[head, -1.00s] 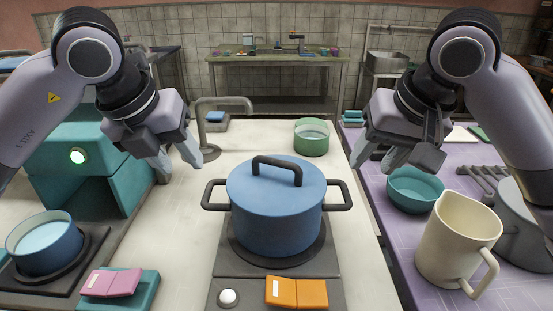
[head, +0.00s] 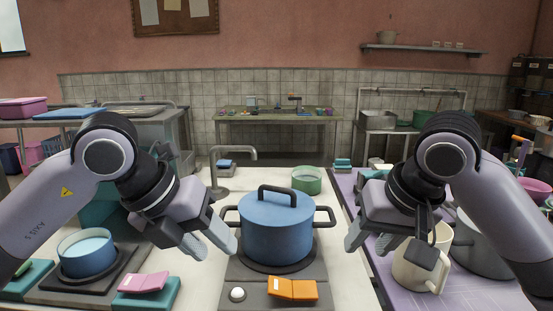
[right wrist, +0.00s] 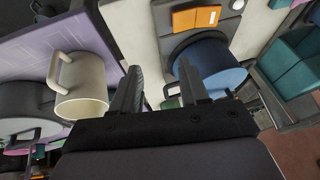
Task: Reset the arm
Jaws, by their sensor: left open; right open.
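My left gripper (head: 208,240) is open and empty, to the left of the blue lidded pot (head: 277,232). My right gripper (head: 385,240) is open and empty, to the right of the pot and in front of the cream jug (head: 418,268). In the right wrist view the right gripper's two fingers (right wrist: 160,92) stand apart with nothing held between them. The cream jug (right wrist: 80,88) shows to their left and the blue pot (right wrist: 212,66) to their right.
The pot stands on a grey burner (head: 262,283) with an orange pad (head: 292,289). A blue pan (head: 86,252) stands at left. A green pot (head: 307,180) and a tap (head: 216,170) are behind. White counter (head: 347,275) is clear right of the burner.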

